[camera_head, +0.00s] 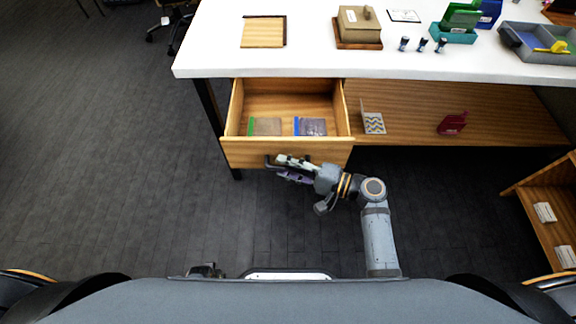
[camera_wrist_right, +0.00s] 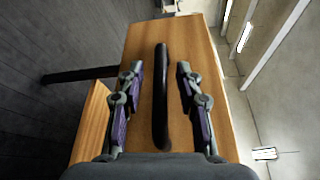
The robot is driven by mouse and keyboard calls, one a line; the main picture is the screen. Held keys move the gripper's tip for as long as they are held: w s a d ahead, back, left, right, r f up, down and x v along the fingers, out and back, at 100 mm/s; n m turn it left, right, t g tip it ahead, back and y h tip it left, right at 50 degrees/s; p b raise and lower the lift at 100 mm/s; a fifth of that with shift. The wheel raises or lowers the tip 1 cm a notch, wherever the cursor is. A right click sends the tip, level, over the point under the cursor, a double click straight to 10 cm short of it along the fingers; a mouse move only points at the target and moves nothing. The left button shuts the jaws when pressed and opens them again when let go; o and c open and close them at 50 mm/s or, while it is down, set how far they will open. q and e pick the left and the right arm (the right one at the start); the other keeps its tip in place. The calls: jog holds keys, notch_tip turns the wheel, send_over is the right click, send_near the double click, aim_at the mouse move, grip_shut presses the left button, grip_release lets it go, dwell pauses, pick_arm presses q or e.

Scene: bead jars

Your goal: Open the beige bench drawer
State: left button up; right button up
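The bench drawer (camera_head: 237,108) stands pulled out under the white bench top, with its inside showing in the head view. Its light wooden front also shows in the wrist view (camera_wrist_right: 190,32). My right gripper (camera_head: 279,165) is at the drawer front in the head view. In the wrist view its two fingers (camera_wrist_right: 160,68) are spread on either side of the dark bar handle (camera_wrist_right: 162,100), with a visible gap on each side. A bag with a green edge (camera_head: 266,126) and a bag with a blue edge (camera_head: 311,127) lie inside the drawer.
The white bench top (camera_head: 300,62) carries a wooden board (camera_head: 263,32), a beige box (camera_head: 359,24), several small jars and a grey tray (camera_head: 545,45). A wooden shelf (camera_head: 410,125) lies right of the drawer. A low wooden unit (camera_head: 552,200) stands at right.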

jog(key=v, duration=1.2)
dwell(0.4)
